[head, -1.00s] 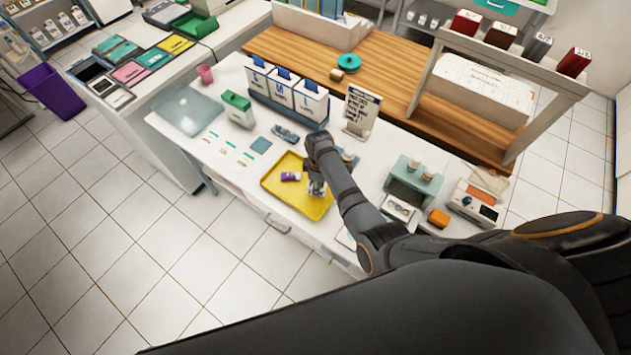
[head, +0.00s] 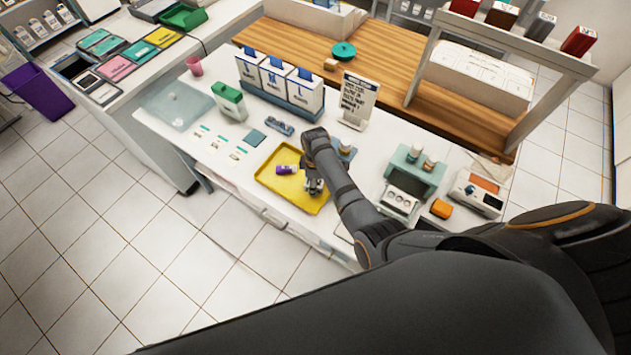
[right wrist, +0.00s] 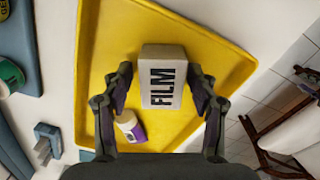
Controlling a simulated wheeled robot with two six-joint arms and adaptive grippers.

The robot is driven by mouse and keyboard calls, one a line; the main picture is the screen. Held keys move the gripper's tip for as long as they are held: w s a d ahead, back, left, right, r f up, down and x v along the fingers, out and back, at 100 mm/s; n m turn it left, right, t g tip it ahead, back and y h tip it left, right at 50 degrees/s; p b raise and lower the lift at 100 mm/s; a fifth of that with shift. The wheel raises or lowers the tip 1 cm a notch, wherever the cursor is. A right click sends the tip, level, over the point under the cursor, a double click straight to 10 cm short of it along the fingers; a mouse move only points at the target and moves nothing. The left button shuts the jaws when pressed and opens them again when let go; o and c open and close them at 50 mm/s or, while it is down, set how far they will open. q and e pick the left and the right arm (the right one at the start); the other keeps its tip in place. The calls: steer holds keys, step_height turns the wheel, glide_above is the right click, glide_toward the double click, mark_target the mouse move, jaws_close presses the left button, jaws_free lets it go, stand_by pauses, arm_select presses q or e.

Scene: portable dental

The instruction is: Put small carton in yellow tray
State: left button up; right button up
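The small white carton marked FILM (right wrist: 163,77) is over the yellow tray's floor in the right wrist view, inside the rim. The yellow tray (head: 271,175) is on the white counter, and it fills much of the right wrist view (right wrist: 100,30). My right gripper (right wrist: 160,82) is open around the carton, one finger on each side, with a narrow gap showing at the left finger. In the head view my right gripper (head: 314,187) is low over the tray's right part and mostly hides the carton. My left gripper is not in view.
A purple and white bottle (right wrist: 130,126) lies in the tray beside the carton; it also shows in the head view (head: 286,170). A blue holder (head: 343,151) stands behind my wrist. A teal stand (head: 412,170) and orange block (head: 441,208) are to the right.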

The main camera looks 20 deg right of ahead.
steer(key=shift+r, duration=0.3)
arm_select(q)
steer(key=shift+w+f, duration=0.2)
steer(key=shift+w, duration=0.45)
arm_select(e)
step_height(320, 180, up, 12)
